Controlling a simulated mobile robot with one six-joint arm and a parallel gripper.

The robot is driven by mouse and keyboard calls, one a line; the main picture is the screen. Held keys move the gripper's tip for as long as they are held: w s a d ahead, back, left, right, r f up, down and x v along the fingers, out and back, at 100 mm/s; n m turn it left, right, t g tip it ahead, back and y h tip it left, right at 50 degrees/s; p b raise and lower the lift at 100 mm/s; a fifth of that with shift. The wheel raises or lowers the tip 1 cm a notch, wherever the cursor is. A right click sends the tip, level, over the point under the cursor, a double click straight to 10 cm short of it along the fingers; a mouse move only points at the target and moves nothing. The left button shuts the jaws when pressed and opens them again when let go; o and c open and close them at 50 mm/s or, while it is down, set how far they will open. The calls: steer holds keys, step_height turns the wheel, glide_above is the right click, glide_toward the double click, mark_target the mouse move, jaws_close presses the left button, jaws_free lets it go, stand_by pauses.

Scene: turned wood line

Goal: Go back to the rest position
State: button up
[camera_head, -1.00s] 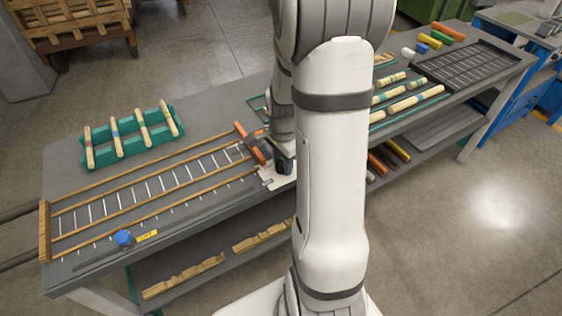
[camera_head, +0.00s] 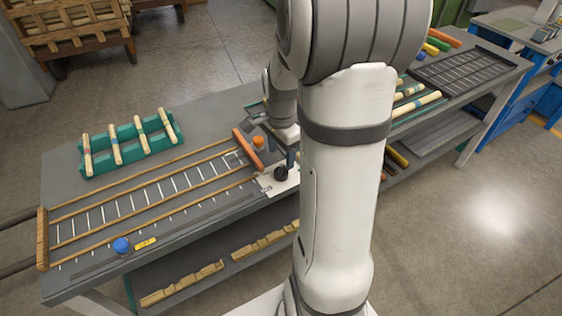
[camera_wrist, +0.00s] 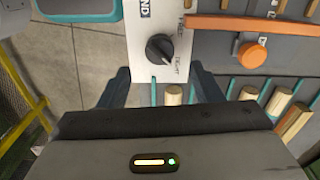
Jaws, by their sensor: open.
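My gripper (camera_wrist: 164,82) is open and empty in the wrist view, its two dark fingers spread apart. Beyond the fingertips is a black rotary knob (camera_wrist: 160,49) on a white printed plate (camera_wrist: 145,70); the fingers look clear of it. In the head view the knob (camera_head: 281,174) stands uncovered on the white plate (camera_head: 268,183) at the bench's front edge. My arm hides most of the gripper there, just above and behind the knob.
An orange bar (camera_head: 248,149) and orange knob (camera_head: 258,141) sit beside the plate. A railed track (camera_head: 150,190) runs left across the bench. A green rack (camera_head: 130,150) holds several turned sticks. A blue knob (camera_head: 121,245) is at the front left. A dark tray (camera_head: 470,68) lies far right.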

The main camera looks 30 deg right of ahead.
steer(key=shift+r, duration=0.65)
steer(key=shift+s+a+r, duration=0.1)
steer(key=shift+a+r, duration=0.1)
steer(key=shift+a, duration=0.05)
steer(key=s+a+r+n+t, duration=0.2)
steer(key=s+a+r+n, duration=0.6)
steer(key=s+a+n, duration=0.4)
steer(key=n, duration=0.4)
steer(key=shift+s+r+t, duration=0.2)
steer(key=shift+t, duration=0.1)
